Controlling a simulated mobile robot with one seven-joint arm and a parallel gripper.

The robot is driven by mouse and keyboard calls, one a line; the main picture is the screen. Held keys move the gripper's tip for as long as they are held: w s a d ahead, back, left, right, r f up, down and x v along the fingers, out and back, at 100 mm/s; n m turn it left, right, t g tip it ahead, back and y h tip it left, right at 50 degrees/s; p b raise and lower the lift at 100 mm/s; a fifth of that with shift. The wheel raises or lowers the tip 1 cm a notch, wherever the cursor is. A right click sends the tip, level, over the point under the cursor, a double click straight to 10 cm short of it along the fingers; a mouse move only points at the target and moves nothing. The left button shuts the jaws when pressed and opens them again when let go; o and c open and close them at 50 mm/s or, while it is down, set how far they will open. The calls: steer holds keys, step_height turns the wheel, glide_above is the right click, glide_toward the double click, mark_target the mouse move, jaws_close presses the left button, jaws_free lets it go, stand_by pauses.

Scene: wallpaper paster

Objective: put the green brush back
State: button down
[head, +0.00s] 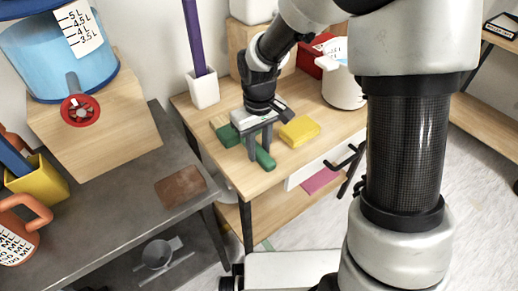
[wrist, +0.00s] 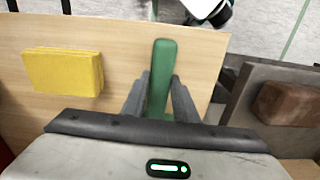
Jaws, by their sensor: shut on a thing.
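The green brush shows its handle (head: 265,158) just past my fingers in the head view, over the light wooden table (head: 215,118). Another green part shows to the left of my gripper there. My gripper (head: 259,150) points down and is shut on the green brush. In the wrist view the long green handle (wrist: 159,72) runs between the two fingers of my gripper (wrist: 160,93), and the part under the palm is hidden. I cannot tell whether the brush touches the tabletop.
A yellow block (head: 299,131) lies close to the right of my gripper. A white holder (head: 204,90) with a purple stick, a white pot (head: 343,88) and a red box stand towards the back. A grey table (head: 120,205) with a brown block (head: 181,187) is on the left.

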steer(key=c, duration=1.4)
jaws_free()
steer(key=shift+f, duration=0.15)
